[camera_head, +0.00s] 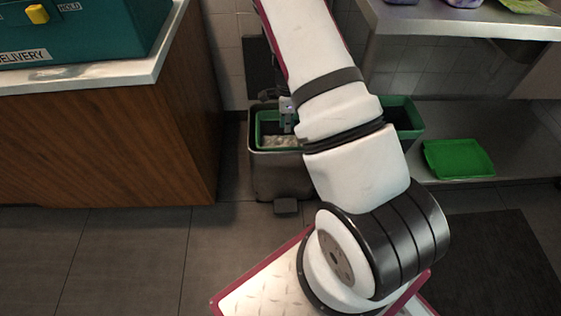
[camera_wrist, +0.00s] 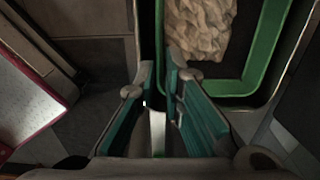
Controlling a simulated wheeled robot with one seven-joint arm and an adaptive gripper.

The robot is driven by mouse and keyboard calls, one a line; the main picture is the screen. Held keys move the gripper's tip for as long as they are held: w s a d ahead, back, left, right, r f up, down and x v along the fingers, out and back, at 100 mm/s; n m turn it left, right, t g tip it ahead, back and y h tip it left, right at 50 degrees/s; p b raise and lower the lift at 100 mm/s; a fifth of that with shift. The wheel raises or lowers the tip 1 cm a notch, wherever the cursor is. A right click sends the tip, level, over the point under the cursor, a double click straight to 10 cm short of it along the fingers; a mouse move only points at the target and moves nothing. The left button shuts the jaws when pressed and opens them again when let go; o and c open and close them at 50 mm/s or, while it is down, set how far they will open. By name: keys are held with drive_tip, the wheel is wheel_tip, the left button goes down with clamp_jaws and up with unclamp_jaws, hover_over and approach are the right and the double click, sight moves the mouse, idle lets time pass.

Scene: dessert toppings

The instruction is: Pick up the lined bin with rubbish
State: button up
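The grey pedal bin (camera_head: 281,179) stands on the floor between the wooden counter and the metal shelves. A green inner bin sits in it, and its rim shows in the head view (camera_head: 258,129) and in the wrist view (camera_wrist: 262,65). Pale crumpled rubbish (camera_head: 279,141) lies inside and also shows in the wrist view (camera_wrist: 200,28). My gripper (camera_wrist: 158,68) is at the bin's edge, its teal-padded fingers apart, one on each side of the rim's line. I cannot tell whether they touch it. In the head view my arm hides the bin's right part.
A second green bin (camera_head: 404,117) stands right of my arm. A green tray or lid (camera_head: 458,158) lies on the low metal shelf (camera_head: 505,130). The wooden counter (camera_head: 110,150) with a teal delivery box (camera_head: 85,35) is at left. The floor before the bin is clear at left.

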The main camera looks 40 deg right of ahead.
sight(286, 148)
wheel_tip(286, 148, down, 8)
drive_tip(key=shift+r+b, duration=0.15)
drive_tip(key=shift+b, duration=1.1)
drive_tip(key=shift+a+f+b, duration=0.2)
drive_tip(key=shift+f+b, duration=1.25)
drive_tip(key=shift+f, duration=1.25)
clamp_jaws()
drive_tip(key=shift+r, duration=0.1)
